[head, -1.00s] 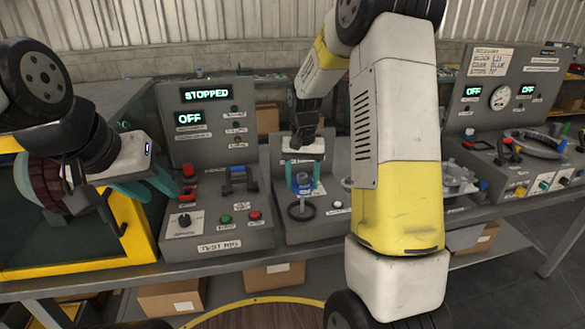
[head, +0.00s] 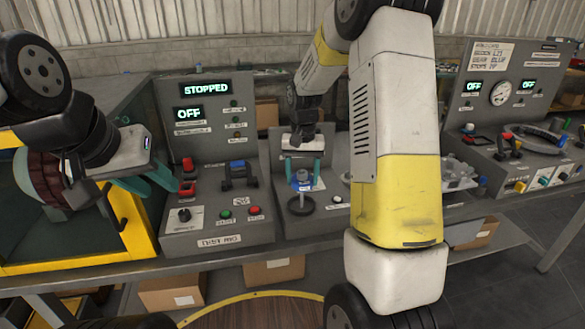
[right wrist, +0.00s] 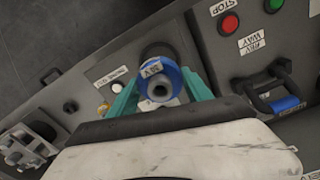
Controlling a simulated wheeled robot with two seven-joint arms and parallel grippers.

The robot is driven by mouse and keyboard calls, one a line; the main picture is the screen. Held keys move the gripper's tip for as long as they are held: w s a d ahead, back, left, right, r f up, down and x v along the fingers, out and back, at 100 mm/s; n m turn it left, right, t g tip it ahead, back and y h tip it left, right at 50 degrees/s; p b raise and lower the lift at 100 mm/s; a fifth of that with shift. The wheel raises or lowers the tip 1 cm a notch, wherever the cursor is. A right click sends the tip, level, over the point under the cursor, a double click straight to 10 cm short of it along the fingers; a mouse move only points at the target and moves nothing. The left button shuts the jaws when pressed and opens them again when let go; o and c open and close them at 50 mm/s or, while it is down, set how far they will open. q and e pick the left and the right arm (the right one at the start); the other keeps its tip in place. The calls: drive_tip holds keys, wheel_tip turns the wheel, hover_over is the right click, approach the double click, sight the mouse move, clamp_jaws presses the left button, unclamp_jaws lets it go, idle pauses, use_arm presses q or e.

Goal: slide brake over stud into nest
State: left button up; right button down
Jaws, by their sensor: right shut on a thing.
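My right gripper (head: 304,174) is shut on a blue ring-like part, which I take for the brake (right wrist: 151,68). In the right wrist view its teal fingers stand on either side of this part. A grey round piece with a hole, perhaps the stud (right wrist: 160,88), shows in the middle of the blue part. I cannot tell whether the brake is around it. In the head view the brake is over a dark round ring (head: 301,205) on the middle grey stand; this may be the nest. My left gripper (head: 150,186) looks open and empty, left of the test rig.
The test rig (head: 219,240), with red, green and blue controls and "STOPPED" and "OFF" displays, stands left of the middle stand. A yellow-edged box (head: 140,232) is at the left. Another control panel (head: 503,88) is at the right. A white button (right wrist: 117,87) is near the brake.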

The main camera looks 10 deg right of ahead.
sight(302, 191)
drive_tip(key=shift+f, duration=0.8)
idle(0.4)
drive_tip(key=shift+f, duration=1.1)
drive_tip(key=shift+f, duration=0.35)
drive_tip(key=shift+f, duration=0.35)
drive_tip(key=shift+f, duration=0.35)
drive_tip(key=shift+f, duration=0.6)
drive_tip(key=shift+c, duration=1.9)
unclamp_jaws()
